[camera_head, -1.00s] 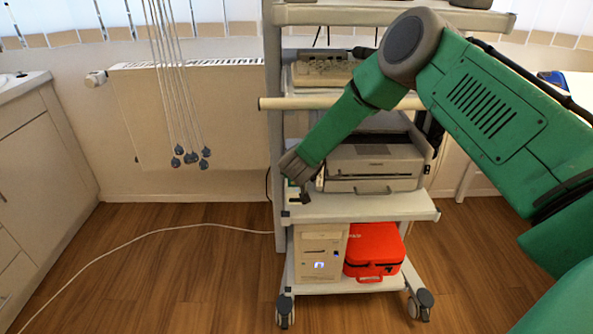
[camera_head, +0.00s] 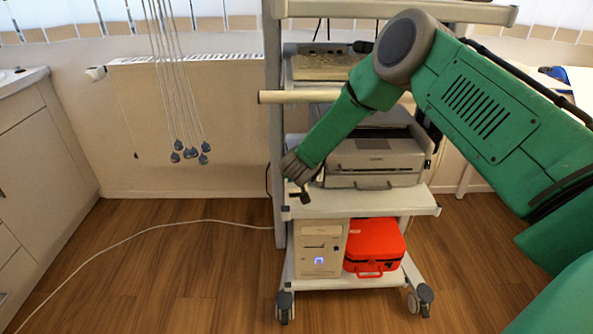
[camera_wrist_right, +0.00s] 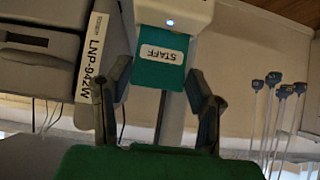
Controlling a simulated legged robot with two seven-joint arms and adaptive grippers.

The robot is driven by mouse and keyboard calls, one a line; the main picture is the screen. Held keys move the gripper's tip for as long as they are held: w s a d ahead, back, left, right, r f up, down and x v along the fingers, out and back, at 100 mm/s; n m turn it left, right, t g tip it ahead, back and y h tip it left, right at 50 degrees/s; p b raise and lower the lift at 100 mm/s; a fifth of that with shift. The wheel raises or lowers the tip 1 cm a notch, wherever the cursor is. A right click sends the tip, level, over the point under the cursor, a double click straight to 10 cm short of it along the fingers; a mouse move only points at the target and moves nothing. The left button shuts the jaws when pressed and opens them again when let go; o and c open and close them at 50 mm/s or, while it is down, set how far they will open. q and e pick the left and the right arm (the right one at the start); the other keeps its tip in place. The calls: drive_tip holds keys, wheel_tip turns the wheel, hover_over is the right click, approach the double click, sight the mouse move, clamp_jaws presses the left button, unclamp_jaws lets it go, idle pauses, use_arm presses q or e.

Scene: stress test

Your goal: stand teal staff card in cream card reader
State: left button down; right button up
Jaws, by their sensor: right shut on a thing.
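The teal staff card (camera_wrist_right: 160,67) with a white STAFF label shows upside down in the right wrist view. I cannot tell how deep the card sits in the slot. In the head view my right gripper (camera_head: 304,192) is at the left end of the cart's middle shelf (camera_head: 405,203); card and reader are hidden or too small there. My left gripper is not in view.
A grey printer (camera_head: 375,160) stands on the shelf just right of my gripper. A cream computer tower (camera_head: 318,248) and a red case (camera_head: 373,246) are on the lower shelf. A pale bar (camera_head: 300,97) crosses the cart above. Cables (camera_head: 180,80) hang left.

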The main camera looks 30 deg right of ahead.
drive_tip(key=o, duration=1.1)
drive_tip(key=shift+s+a+r, duration=0.1)
drive_tip(key=shift+r, duration=0.05)
drive_tip(key=v, duration=1.1)
drive_tip(key=shift+s+a+r, duration=0.1)
drive_tip(key=shift+s+r, duration=0.05)
